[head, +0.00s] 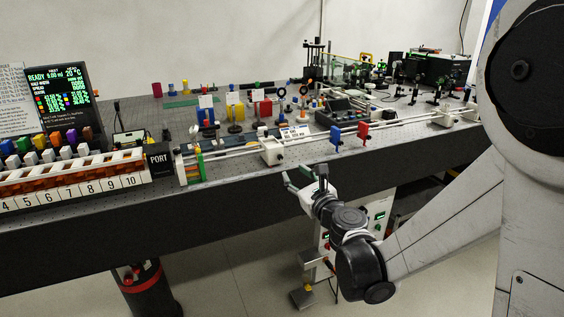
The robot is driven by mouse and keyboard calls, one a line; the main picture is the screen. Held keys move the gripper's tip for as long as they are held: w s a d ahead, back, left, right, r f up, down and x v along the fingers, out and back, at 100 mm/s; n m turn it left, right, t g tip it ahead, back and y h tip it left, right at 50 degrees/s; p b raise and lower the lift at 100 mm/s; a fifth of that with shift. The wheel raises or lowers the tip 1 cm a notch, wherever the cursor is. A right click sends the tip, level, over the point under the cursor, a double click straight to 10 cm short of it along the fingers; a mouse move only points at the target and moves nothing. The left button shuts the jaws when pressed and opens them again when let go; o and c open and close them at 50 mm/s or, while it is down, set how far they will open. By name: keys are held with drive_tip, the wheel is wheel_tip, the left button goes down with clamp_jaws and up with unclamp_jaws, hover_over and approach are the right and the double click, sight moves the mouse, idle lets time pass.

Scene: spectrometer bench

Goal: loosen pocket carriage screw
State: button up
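A white block-shaped carriage (272,151) sits on the pair of pale rails (235,151) along the bench's front edge. A small dark spot shows on its front; I cannot tell if this is the screw. A second white block (443,117) sits at the right end of the rails. No label shows which is the pocket carriage. My gripper (304,176) is in front of the bench edge, below and right of the nearer white block and apart from it. Its fingers are spread, with nothing visible between them.
A blue plate (335,136) and a red plate (363,131) stand by the rails right of the nearer block. A black PORT box (159,159) and a numbered rack (75,181) are at left. Optics crowd the bench behind.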

sight(281, 158)
drive_tip(key=b+x, duration=0.1)
drive_tip(key=x, duration=0.8)
drive_tip(key=shift+w+a, duration=0.1)
drive_tip(key=shift+w, duration=0.1)
clamp_jaws()
